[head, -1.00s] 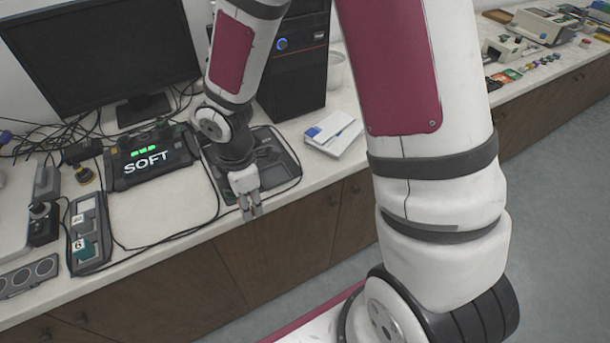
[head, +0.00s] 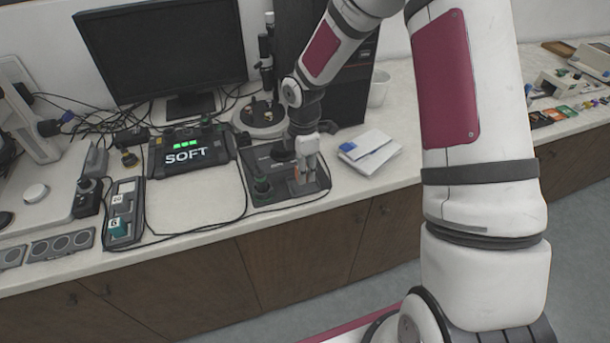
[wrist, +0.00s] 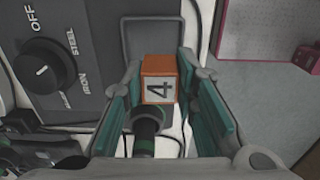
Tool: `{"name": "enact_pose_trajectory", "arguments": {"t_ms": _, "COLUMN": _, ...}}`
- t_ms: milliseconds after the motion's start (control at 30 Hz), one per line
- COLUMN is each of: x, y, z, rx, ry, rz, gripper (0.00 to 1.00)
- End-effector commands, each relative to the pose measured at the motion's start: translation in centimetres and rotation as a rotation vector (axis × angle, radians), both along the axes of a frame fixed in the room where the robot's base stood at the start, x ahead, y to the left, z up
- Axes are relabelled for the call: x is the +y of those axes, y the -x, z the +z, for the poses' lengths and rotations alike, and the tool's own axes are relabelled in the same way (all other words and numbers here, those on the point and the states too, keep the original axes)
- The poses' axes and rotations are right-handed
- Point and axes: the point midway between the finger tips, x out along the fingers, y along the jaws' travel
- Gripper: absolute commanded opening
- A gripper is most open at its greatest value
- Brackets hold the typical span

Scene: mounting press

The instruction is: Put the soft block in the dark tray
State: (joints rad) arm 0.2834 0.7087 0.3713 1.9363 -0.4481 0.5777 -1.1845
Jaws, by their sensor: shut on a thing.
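An orange block (wrist: 159,76) marked 4 sits between the teal-padded fingers of my gripper (wrist: 170,100) in the wrist view. In the head view my gripper (head: 304,176) points down over a dark tray-like base (head: 290,203) on the bench, with a bit of orange between its fingertips. My gripper is shut on the orange block. Whether the block touches the base is unclear. A dark knob with green bands (wrist: 145,142) is close to the block. The display (head: 190,150) reads SOFT in white, with green lights above.
A dark holder (head: 136,190) at the left carries a teal block (head: 117,227) marked 6 and a white label. A switch dial (wrist: 40,66) marked OFF, STEEL and IRON shows in the wrist view. A monitor stands behind; cables cross the bench. A white booklet (head: 375,163) lies right.

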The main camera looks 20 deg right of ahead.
Motion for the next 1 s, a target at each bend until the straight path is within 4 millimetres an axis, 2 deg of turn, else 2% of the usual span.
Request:
{"name": "enact_pose_trajectory", "arguments": {"t_ms": 100, "x": -0.6, "y": -0.9, "z": -0.1, "rx": -0.001, "ry": -0.001, "rz": -0.002, "gripper": 0.0}}
{"name": "enact_pose_trajectory", "arguments": {"t_ms": 300, "x": -0.5, "y": -0.7, "z": -2.9, "rx": 0.002, "ry": 0.0, "rz": 0.002, "gripper": 0.0}}
{"name": "enact_pose_trajectory", "arguments": {"t_ms": 400, "x": -0.6, "y": -0.8, "z": -3.5, "rx": 0.0, "ry": 0.0, "rz": 0.001, "gripper": 0.0}}
{"name": "enact_pose_trajectory", "arguments": {"t_ms": 767, "x": -0.6, "y": -0.8, "z": -3.9, "rx": 0.0, "ry": 0.0, "rz": 0.0, "gripper": 0.0}}
{"name": "enact_pose_trajectory", "arguments": {"t_ms": 800, "x": -0.6, "y": -0.8, "z": -3.9, "rx": 0.0, "ry": 0.0, "rz": 0.0, "gripper": 0.31}}
{"name": "enact_pose_trajectory", "arguments": {"t_ms": 867, "x": -0.6, "y": -0.8, "z": -3.9, "rx": 0.0, "ry": 0.0, "rz": 0.0, "gripper": 0.44}}
{"name": "enact_pose_trajectory", "arguments": {"t_ms": 1000, "x": -0.5, "y": -0.8, "z": -3.9, "rx": 0.0, "ry": 0.0, "rz": 0.0, "gripper": 0.46}}
